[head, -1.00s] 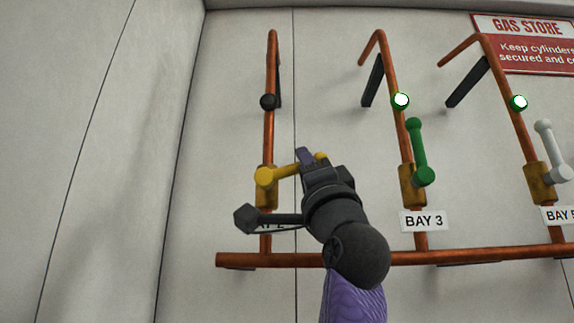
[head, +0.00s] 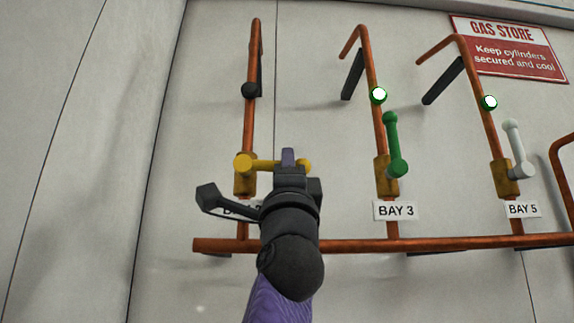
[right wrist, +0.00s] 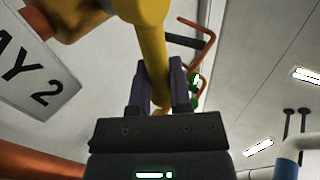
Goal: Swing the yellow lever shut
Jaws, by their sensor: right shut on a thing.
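The yellow lever (head: 263,165) is on the brass valve body (head: 243,184) of the left copper pipe. It points right, roughly level, across the pipe. My right gripper (head: 288,160) is shut on the lever near its outer end. In the right wrist view the lever (right wrist: 152,50) runs down between the two fingers of the gripper (right wrist: 161,85). The dark lamp (head: 249,90) above this valve is unlit. My left gripper is not in view.
The green lever (head: 393,145) at BAY 3 and the white lever (head: 517,149) at BAY 5 stand nearly upright, each with a lit lamp above. A copper manifold pipe (head: 350,245) runs below. A red GAS STORE sign (head: 508,48) hangs at upper right.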

